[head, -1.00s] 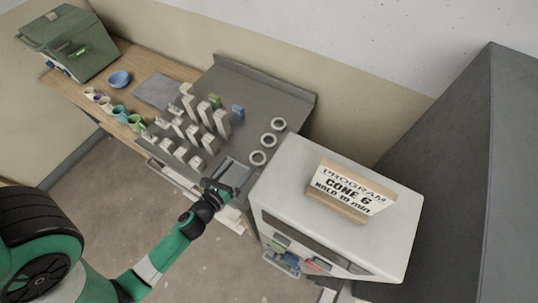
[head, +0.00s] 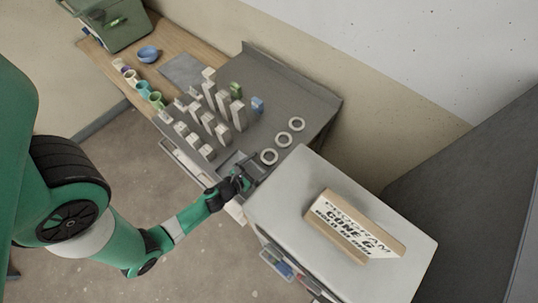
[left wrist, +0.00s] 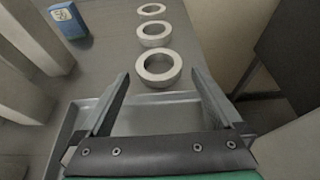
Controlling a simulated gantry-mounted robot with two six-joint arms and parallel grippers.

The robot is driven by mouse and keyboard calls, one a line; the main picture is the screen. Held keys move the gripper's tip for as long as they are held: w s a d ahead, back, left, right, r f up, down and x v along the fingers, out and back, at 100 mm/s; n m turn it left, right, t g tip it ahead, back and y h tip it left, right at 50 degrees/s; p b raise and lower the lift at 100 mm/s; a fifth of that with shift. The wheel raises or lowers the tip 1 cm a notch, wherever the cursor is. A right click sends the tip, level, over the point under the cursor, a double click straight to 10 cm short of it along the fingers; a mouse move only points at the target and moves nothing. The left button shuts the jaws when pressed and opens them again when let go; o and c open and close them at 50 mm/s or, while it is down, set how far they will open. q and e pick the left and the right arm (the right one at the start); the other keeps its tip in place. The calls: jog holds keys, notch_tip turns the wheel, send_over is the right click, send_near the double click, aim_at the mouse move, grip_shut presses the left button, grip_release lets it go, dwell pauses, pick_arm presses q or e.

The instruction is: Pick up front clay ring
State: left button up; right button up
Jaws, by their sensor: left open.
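Three white clay rings lie flat in a row on the grey bench top. The front clay ring (head: 269,157) is nearest my left gripper; behind it are the middle ring (head: 283,140) and the back ring (head: 296,124). In the left wrist view the front ring (left wrist: 159,82) lies ahead of and between my open fingers, with the middle ring (left wrist: 155,41) and back ring (left wrist: 151,10) beyond. My left gripper (head: 248,174) is open and empty, just short of the front ring, over a shallow grey tray (left wrist: 60,140). My right gripper is not in view.
Several pale upright blocks (head: 222,103) and a blue block (head: 257,104) stand to the left. Bench behind the rings is clear.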

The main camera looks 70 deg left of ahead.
aim_at(273, 153)
pick_arm(q)
jog(key=x, duration=0.4)
jog(key=shift+a+r+b, duration=0.15)
jog(key=shift+b, duration=0.15)
jog(key=c, duration=1.2)
jog(key=shift+o, duration=0.2)
jog(key=shift+r, duration=0.1)
